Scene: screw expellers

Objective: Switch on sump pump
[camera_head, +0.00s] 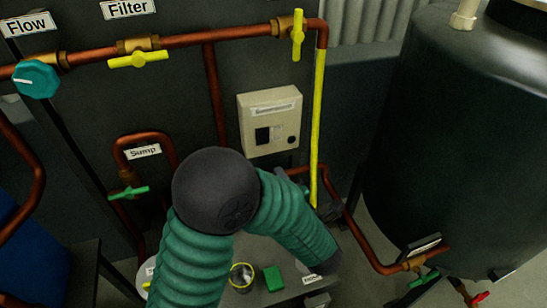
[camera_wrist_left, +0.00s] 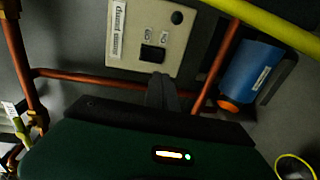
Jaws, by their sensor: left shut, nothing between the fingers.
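The pale control box (camera_head: 270,120) is on the dark panel, with a label across its top, a dark switch (camera_head: 262,135) and a round dark knob. My right gripper is not seen.
Copper pipes (camera_head: 190,41) run above the box. A yellow pipe (camera_head: 318,120) stands just right of it. A large dark tank (camera_head: 455,130) fills the right. Valves include the green sump valve (camera_head: 128,192). A blue cylinder (camera_wrist_left: 250,70) shows in the wrist view.

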